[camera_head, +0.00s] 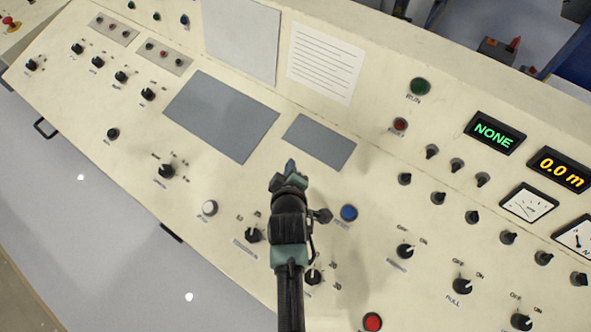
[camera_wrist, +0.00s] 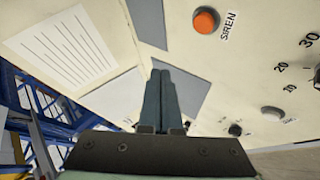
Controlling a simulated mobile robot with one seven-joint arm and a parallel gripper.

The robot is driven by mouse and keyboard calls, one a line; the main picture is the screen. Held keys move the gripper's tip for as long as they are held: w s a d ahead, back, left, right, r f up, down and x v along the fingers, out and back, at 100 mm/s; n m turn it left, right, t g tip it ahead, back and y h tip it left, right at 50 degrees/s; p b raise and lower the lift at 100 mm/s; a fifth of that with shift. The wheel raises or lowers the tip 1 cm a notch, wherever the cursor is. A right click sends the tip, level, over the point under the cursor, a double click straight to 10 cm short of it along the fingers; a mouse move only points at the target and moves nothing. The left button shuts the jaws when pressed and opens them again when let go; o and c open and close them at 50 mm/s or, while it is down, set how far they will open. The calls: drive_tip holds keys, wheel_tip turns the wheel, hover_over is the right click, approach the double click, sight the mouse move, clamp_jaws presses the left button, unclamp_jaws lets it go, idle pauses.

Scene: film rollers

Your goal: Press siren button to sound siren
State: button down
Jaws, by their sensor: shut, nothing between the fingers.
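The siren button (camera_wrist: 206,20) is a round orange-red button with a dark ring and the label SIREN beside it, near the top of the wrist view. I cannot pick it out in the head view, where my arm covers part of the panel. My gripper (camera_head: 290,166) is over the middle of the sloping cream control panel (camera_head: 110,165). In the wrist view, my gripper (camera_wrist: 161,73) has its two fingers together and empty. The button lies above and to the right of the fingertips there, with a gap between them in the picture.
A blue reset button (camera_head: 349,213) is right of my gripper and a white button (camera_head: 209,208) is left of it. A red button (camera_head: 372,322) is at the bottom edge. Several black knobs surround these. Grey plates (camera_head: 221,116) and a lined sheet (camera_head: 326,63) lie beyond.

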drive_tip(key=shift+f, duration=0.2)
drive_tip(key=f+b, duration=0.2)
drive_tip(key=w+f+b, duration=0.1)
drive_tip(key=f+b, duration=0.2)
drive_tip(key=d+f+b, duration=0.1)
drive_tip(key=f+b, duration=0.2)
drive_tip(key=shift+w+d+f, duration=0.1)
drive_tip(key=shift+w+f, duration=0.05)
drive_tip(key=shift+w, duration=0.2)
idle(1.8)
drive_tip(key=shift+w+f+b, duration=0.1)
drive_tip(key=shift+f+b, duration=0.25)
drive_tip(key=shift+b, duration=0.25)
drive_tip(key=shift+d+f+b, duration=0.15)
drive_tip(key=shift+f+b, duration=0.3)
drive_tip(key=shift+f, duration=0.05)
idle(0.6)
drive_tip(key=shift+r+p, duration=0.85)
drive_tip(key=shift+p, duration=0.05)
